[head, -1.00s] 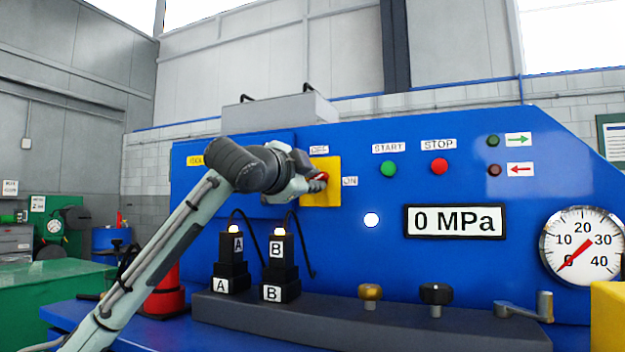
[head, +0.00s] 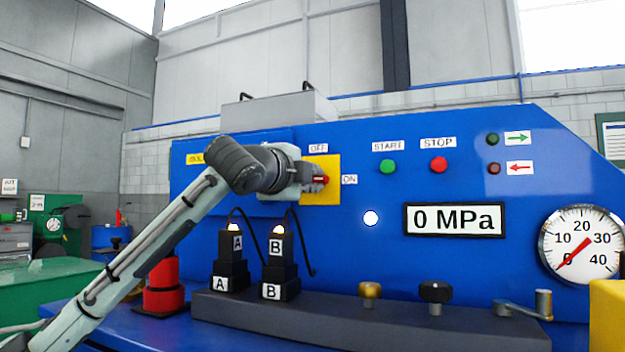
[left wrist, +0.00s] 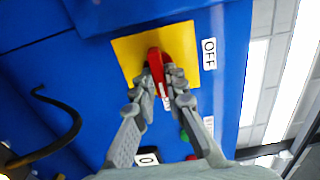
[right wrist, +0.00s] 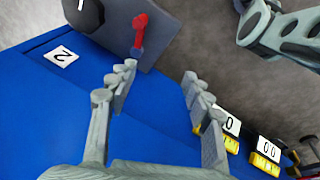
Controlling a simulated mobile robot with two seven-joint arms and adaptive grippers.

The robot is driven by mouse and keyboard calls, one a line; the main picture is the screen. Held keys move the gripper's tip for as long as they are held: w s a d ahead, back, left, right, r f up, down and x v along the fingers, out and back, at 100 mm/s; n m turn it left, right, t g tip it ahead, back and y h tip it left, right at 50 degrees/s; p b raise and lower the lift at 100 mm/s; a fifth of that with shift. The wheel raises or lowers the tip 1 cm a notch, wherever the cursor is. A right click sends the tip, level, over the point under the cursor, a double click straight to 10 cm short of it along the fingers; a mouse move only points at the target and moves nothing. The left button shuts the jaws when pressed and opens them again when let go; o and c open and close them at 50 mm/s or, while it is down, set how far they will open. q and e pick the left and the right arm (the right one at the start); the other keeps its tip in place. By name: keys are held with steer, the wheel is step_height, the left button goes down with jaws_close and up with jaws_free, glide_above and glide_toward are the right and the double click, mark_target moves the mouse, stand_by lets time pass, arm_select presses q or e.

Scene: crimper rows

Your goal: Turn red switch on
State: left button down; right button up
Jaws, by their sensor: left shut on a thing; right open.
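The red switch (head: 320,180) sits on a yellow plate (head: 333,190) on the blue panel, with an OFF label (head: 318,148) above and an ON label (head: 349,179) at the right. Its handle lies about level, towards the ON side. My left gripper (head: 312,180) is shut on the handle. In the left wrist view, the fingers (left wrist: 167,85) straddle the red handle (left wrist: 157,62), partly hiding it; the OFF label (left wrist: 208,53) is beside the plate. My right gripper (right wrist: 157,75) is open and empty over a blue surface, out of the head view.
Green START (head: 388,167) and red STOP (head: 439,166) buttons are right of the switch. The display (head: 455,220) reads 0 MPa. Connectors A (head: 231,262) and B (head: 280,262) stand below. A red-handled lever (right wrist: 139,28) is ahead of my right gripper.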

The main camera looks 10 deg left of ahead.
arm_select(q)
steer(key=shift+d, duration=0.1)
steer(key=c, duration=1.6)
jaws_free()
steer(key=shift+o, duration=0.2)
steer(key=shift+s, duration=0.1)
steer(key=s+a, duration=0.2)
steer(key=s, duration=0.9)
steer(key=shift+s+a, duration=0.2)
steer(key=shift+s, duration=0.15)
steer(key=shift+f, duration=0.1)
